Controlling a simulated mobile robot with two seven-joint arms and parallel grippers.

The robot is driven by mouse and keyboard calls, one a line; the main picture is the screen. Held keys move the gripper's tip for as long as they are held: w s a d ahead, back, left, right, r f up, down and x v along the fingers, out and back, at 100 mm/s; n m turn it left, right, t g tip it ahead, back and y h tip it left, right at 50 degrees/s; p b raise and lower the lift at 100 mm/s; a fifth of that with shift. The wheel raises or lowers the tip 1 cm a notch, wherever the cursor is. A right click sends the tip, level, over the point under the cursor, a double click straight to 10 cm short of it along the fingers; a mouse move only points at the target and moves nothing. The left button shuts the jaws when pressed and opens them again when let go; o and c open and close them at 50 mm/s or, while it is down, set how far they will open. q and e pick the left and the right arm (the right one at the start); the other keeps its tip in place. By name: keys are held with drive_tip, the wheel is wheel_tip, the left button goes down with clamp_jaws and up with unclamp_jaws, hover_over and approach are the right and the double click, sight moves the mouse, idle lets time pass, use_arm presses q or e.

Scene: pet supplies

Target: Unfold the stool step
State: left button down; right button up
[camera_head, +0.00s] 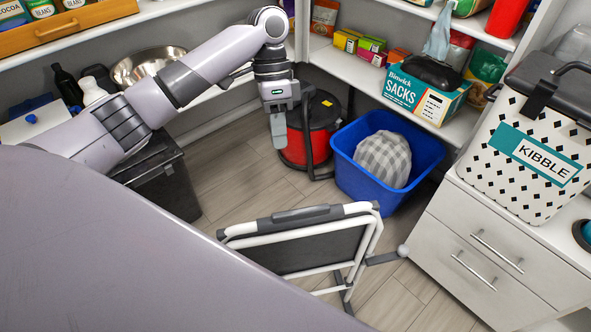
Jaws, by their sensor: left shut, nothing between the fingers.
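The stool (312,247) stands on the floor in the lower middle of the head view. It has a white tubular frame, a dark panel and a grey grip along its top edge. The panel stands steeply tilted against the frame. The stool's lower left part is hidden behind my own body. My left gripper (279,138) is shut and empty. It points down above and behind the stool, in front of the red and black canister, apart from the stool. My right gripper does not show.
A blue bin (347,167) with a checked bundle stands behind the stool, beside a red and black canister (318,118). A white drawer cabinet (468,245) stands at right with a kibble container (522,150). A dark box (168,182) is at left. Floor shows between them.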

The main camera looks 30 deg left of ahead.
use_arm(q)
drive_tip(key=s+d+f+b, duration=0.1)
drive_tip(key=s+d+f, duration=0.4)
drive_tip(key=f, duration=0.4)
drive_tip(key=shift+s, duration=0.5)
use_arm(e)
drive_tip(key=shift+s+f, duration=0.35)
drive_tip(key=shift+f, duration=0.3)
use_arm(q)
drive_tip(key=shift+f, duration=0.1)
